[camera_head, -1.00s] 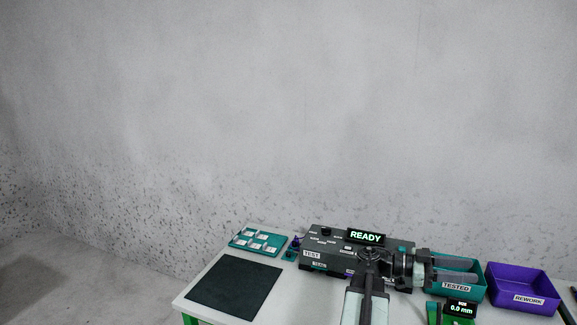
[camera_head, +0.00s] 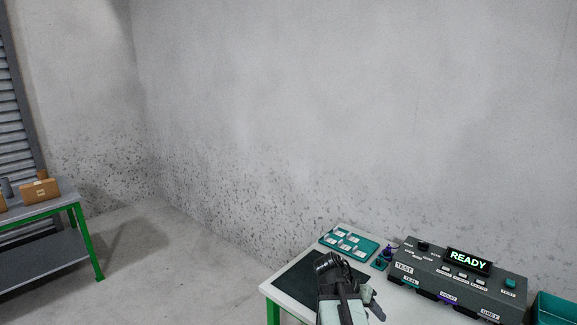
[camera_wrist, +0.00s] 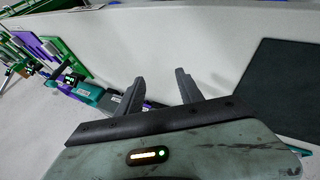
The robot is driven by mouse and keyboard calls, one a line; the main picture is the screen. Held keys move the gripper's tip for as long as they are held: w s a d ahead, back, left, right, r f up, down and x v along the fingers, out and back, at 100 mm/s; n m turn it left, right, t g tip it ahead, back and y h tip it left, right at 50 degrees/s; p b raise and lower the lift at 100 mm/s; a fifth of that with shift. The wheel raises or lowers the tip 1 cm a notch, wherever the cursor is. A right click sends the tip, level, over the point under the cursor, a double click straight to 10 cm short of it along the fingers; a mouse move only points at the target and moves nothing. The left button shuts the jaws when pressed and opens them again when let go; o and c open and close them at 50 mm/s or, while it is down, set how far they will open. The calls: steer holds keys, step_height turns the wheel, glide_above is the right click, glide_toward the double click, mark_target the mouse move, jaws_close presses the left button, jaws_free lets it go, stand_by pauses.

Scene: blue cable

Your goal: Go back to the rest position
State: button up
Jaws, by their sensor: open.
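My gripper (camera_wrist: 161,88) is open in the wrist view. Its two dark fingers stand apart with nothing between them. In the head view my arm is drawn in at the bottom, over the front of the white workbench (camera_head: 287,297) and in front of the dark mat (camera_head: 300,276). The fingertips are not clear there. The wrist view shows the dark mat (camera_wrist: 285,90) to the right of the fingers, and pale bench surface beyond them. No blue cable can be made out in either view.
The test box (camera_head: 446,277) with its lit READY sign (camera_head: 468,260) stands right of my arm. A teal tray (camera_head: 349,243) lies behind the mat. A teal bin (camera_head: 553,309) is cut off at right. Another green-legged bench (camera_head: 48,215) stands far left, with open floor between.

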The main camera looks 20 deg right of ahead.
steer(key=w+a+f+n+t+y, duration=0.1)
steer(key=w+a+f+n+y, duration=0.2)
steer(key=a, duration=0.9)
steer(key=w+a+n+t+y, duration=0.15)
steer(key=w+a+n, duration=0.3)
steer(key=a, duration=0.65)
steer(key=w+a+f+n+t+y, duration=0.15)
steer(key=a+n, duration=0.25)
steer(key=a, duration=0.8)
step_height(320, 180, down, 22)
steer(key=s+g+b, duration=0.2)
steer(key=b, duration=2)
step_height(320, 180, up, 23)
steer(key=p, duration=2.2)
steer(key=shift+w+f+y+p, duration=0.15)
steer(key=shift+w+y+p, duration=0.05)
steer(key=shift+y+p, duration=0.2)
